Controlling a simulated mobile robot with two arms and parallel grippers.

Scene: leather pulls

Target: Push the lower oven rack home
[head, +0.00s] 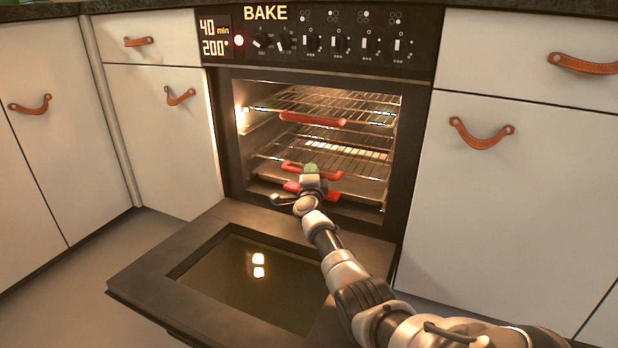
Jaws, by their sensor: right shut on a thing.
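The oven (412,140) is open and lit inside. The lower oven rack (350,163) sits inside below the upper one, with a red handle (333,174) along its front. My right gripper (310,172) reaches in over the open door and is shut on this handle, hiding its middle. How far in the lower rack sits is hard to judge from here. Another red grip (291,186) shows just below, partly hidden behind my gripper. My left gripper is not in view.
The upper rack (355,107) with its red handle (313,119) is above my gripper. The oven door (160,277) lies folded down under my right arm. White cabinets with leather pulls (481,134) flank the oven. The control panel (320,42) is above.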

